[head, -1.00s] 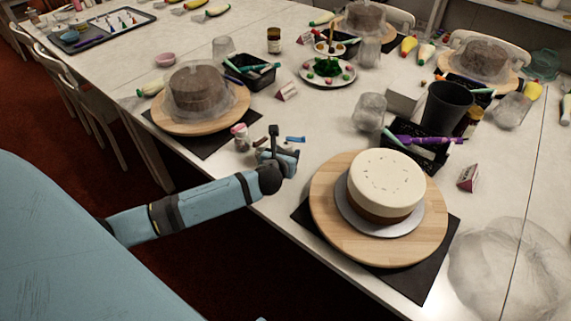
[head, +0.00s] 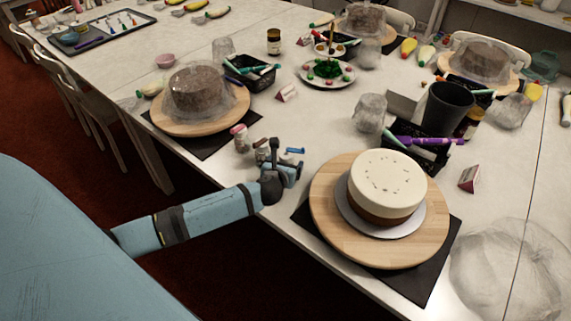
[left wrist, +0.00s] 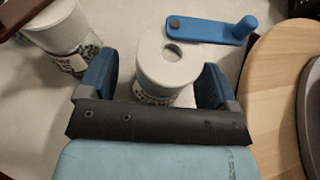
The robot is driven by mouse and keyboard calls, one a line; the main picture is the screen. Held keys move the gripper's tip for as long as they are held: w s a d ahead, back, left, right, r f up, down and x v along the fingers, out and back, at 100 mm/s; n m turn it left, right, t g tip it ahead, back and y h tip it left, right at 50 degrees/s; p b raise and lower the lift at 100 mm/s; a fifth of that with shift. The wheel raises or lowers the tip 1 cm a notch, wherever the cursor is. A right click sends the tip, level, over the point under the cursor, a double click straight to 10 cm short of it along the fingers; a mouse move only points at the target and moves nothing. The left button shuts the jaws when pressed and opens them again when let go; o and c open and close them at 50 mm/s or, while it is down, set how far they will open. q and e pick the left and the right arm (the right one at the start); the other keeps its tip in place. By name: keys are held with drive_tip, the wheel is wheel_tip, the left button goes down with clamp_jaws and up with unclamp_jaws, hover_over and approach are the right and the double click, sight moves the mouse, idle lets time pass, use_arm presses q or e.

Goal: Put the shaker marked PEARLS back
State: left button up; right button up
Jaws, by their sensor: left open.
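My left gripper (head: 287,170) is open at the table's front edge, left of the cake. In the left wrist view its blue fingers (left wrist: 155,88) stand on either side of a shaker with a white lid (left wrist: 168,70) and a blue crank arm at its top. I see no clear grip on it. The blue crank (head: 295,150) also shows in the head view; the shaker's body is mostly hidden by the gripper. Its marking is not readable. Another shaker (left wrist: 62,30), with a dark handle and a partly seen label, stands to its left. My right gripper is not in view.
A frosted cake (head: 387,183) sits on a wooden turntable (head: 335,215) close to the right. A shaker with a pinkish top (head: 240,137) stands to the left, before a covered cake (head: 197,92). A black basket with pens (head: 425,152) is behind the frosted cake.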

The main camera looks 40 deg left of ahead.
use_arm(q)
drive_tip(key=shift+r, duration=0.15)
drive_tip(key=p+v, duration=0.1)
drive_tip(key=v, duration=1)
drive_tip(key=shift+s+r, duration=0.1)
drive_tip(key=shift+s, duration=0.05)
drive_tip(key=shift+s+d+r, duration=0.1)
drive_tip(key=shift+s, duration=0.2)
